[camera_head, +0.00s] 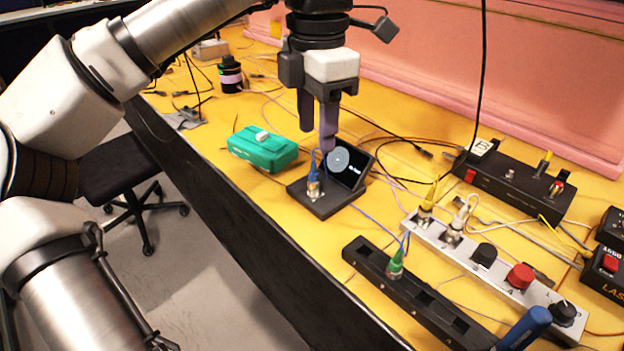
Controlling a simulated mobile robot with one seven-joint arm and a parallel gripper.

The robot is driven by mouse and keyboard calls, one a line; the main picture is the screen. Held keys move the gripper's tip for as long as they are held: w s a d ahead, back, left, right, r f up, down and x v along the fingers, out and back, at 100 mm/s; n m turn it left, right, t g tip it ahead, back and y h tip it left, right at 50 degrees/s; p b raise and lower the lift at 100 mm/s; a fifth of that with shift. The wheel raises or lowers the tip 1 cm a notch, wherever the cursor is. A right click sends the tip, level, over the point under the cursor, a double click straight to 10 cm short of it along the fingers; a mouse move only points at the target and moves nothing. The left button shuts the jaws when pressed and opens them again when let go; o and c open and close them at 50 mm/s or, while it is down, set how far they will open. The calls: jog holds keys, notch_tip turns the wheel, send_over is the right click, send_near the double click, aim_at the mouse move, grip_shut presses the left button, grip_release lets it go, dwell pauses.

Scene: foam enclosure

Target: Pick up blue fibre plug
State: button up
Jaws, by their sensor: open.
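The blue fibre plug (312,179) stands upright in a connector on a small black device (340,200) with a round-faced screen, near the middle of the yellow table. A thin blue cable runs from it. My gripper (318,140) hangs just above and behind the plug, fingers pointing down. The jaws are open and empty. The right finger's tip appears close to the plug's top; I cannot tell whether they touch.
A green box (262,150) sits left of the device. A black strip (420,300) with a green plug and a grey panel (500,262) with knobs lie to the right. Loose cables cross the yellow table (215,150). A pink foam wall (500,80) stands behind.

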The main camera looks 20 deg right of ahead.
aim_at(313, 161)
jog(key=f, duration=0.7)
jog(key=shift+a+f, duration=0.25)
jog(key=shift+f, duration=0.1)
grip_shut()
